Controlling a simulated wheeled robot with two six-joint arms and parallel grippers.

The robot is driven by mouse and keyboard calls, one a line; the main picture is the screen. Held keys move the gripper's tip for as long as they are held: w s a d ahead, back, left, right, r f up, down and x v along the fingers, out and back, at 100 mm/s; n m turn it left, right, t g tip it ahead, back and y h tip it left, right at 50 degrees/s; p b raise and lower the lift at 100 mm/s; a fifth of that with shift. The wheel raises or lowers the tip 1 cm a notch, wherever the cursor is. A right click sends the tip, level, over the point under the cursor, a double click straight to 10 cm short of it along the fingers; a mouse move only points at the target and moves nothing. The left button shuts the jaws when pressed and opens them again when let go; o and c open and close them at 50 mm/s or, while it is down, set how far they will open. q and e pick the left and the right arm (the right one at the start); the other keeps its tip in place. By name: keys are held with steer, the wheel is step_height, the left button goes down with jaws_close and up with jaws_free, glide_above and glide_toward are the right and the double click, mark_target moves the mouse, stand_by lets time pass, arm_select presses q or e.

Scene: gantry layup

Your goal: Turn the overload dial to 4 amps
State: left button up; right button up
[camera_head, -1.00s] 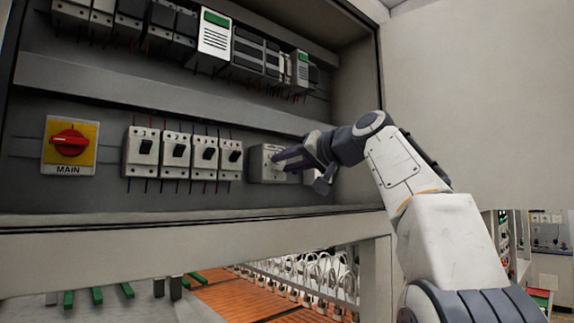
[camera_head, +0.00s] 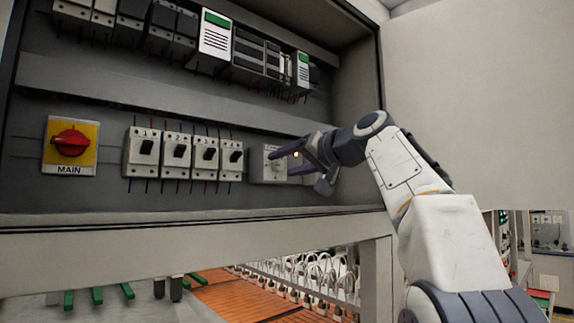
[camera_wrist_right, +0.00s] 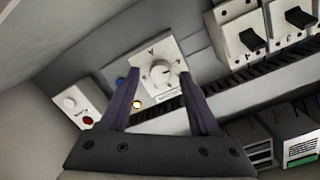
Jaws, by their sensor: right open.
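The overload dial is a round light knob on a white square plate (camera_wrist_right: 158,72). In the right wrist view it sits between the finger ends of my right gripper (camera_wrist_right: 157,78). The fingers are spread apart, with visible space between them and the knob. The knob has a dark mark towards the picture's right; its scale is too small to read. In the head view the dial's unit (camera_head: 268,167) is partly covered by my right gripper (camera_head: 281,163). My left gripper is in neither view.
Several numbered breakers (camera_head: 176,154) stand left of the dial's unit, and a red MAIN switch (camera_head: 70,143) is farther left. A unit with a white knob and a red button (camera_wrist_right: 80,109) is beside the dial. The cabinet's lower ledge (camera_head: 180,220) runs below.

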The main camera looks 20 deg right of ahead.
steer(key=b+v, duration=0.3)
steer(key=v, duration=0.7)
steer(key=shift+s, duration=0.1)
